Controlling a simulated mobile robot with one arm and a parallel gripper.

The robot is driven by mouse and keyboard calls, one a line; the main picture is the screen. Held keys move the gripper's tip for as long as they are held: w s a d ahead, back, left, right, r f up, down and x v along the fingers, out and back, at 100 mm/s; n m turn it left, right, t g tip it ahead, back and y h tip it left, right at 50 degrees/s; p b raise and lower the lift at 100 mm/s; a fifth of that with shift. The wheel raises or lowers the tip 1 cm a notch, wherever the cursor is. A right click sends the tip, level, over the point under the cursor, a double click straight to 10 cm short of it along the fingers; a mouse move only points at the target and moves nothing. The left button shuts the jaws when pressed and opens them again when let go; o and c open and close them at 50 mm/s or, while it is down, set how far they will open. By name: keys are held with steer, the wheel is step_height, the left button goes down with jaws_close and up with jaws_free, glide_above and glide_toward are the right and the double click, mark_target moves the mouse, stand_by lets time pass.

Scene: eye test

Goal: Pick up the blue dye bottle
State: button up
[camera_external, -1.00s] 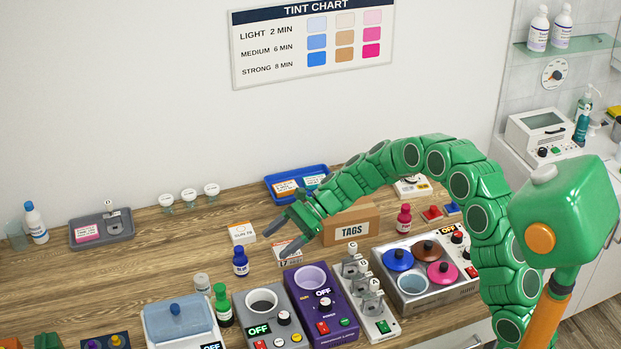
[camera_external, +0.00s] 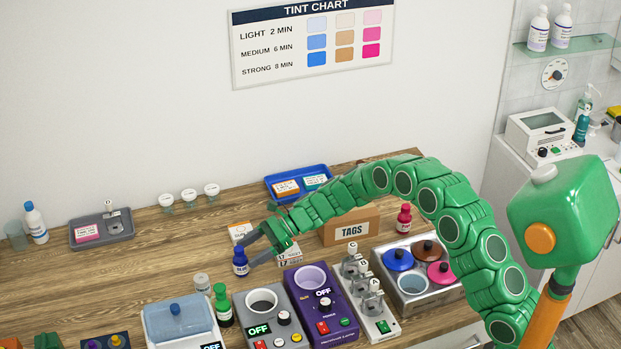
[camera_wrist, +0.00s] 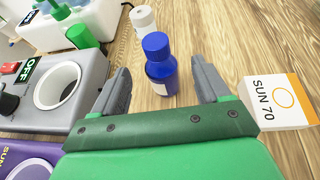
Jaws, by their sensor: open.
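The blue dye bottle (camera_external: 240,262) stands upright on the wooden counter, with a blue cap and a white label. In the wrist view the blue bottle (camera_wrist: 160,65) stands between and just beyond the tips of my gripper (camera_wrist: 165,82). The jaws are open and empty, with a finger on either side of the bottle's line. In the external view my gripper (camera_external: 246,252) reaches in from the right, its fingertips close by the bottle. I cannot tell whether a finger touches it.
A SUN 70 box (camera_wrist: 274,96) stands right of the jaws in the wrist view. A white-capped bottle (camera_wrist: 143,20) and a green-capped bottle (camera_external: 222,304) stand near. A grey device (camera_external: 271,315) and a purple device (camera_external: 322,305) stand in front. A TAGS box (camera_external: 351,228) is behind the arm.

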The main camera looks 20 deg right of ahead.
mark_target(240, 259)
steer(key=x, duration=0.4)
steer(key=shift+f, duration=0.25)
steer(key=c, duration=1.1)
steer(key=shift+r, duration=0.1)
